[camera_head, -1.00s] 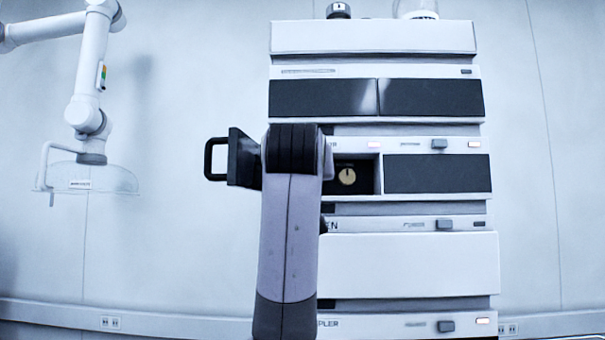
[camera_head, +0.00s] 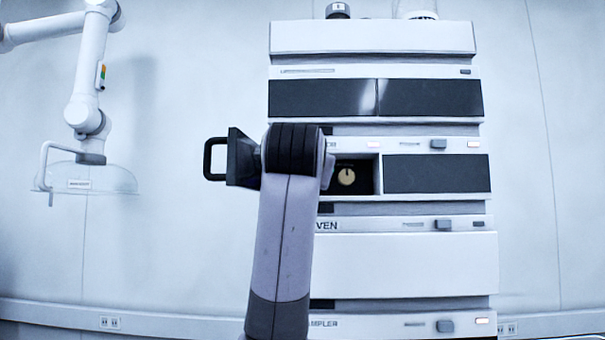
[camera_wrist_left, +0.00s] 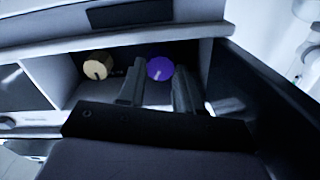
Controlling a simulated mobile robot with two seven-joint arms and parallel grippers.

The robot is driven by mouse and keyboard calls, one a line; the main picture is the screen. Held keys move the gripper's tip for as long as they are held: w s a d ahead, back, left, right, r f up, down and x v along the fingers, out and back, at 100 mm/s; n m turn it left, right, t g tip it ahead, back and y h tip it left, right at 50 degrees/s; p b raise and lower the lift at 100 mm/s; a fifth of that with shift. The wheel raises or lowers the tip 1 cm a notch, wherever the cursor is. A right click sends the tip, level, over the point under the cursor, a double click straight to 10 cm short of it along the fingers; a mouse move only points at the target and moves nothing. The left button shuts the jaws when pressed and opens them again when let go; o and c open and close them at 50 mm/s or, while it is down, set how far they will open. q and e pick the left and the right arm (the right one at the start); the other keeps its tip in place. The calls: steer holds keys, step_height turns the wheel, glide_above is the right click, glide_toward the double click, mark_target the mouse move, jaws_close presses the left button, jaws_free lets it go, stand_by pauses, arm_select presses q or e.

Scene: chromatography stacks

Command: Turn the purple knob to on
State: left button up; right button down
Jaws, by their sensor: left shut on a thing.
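The purple knob (camera_wrist_left: 160,69) shows in the left wrist view, on the dark back panel inside an open compartment. A pale line marks its face, pointing toward the lower part of that picture. My left gripper (camera_wrist_left: 158,76) reaches into the compartment and is shut on the purple knob, one finger on each side of it. In the head view my own arm hides the purple knob and the fingers. My right gripper is not in view.
A yellow knob (camera_head: 347,176) sits beside it in the same compartment and also shows in the left wrist view (camera_wrist_left: 97,68). An open black door with a handle (camera_head: 214,159) stands to the left. A closed dark door (camera_head: 437,174) is at right.

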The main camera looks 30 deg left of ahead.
arm_select(q)
steer(key=o, duration=1)
steer(key=b+v, duration=0.2)
steer(key=v, duration=0.5)
steer(key=shift+s+b, duration=0.15)
steer(key=shift+b, duration=0.15)
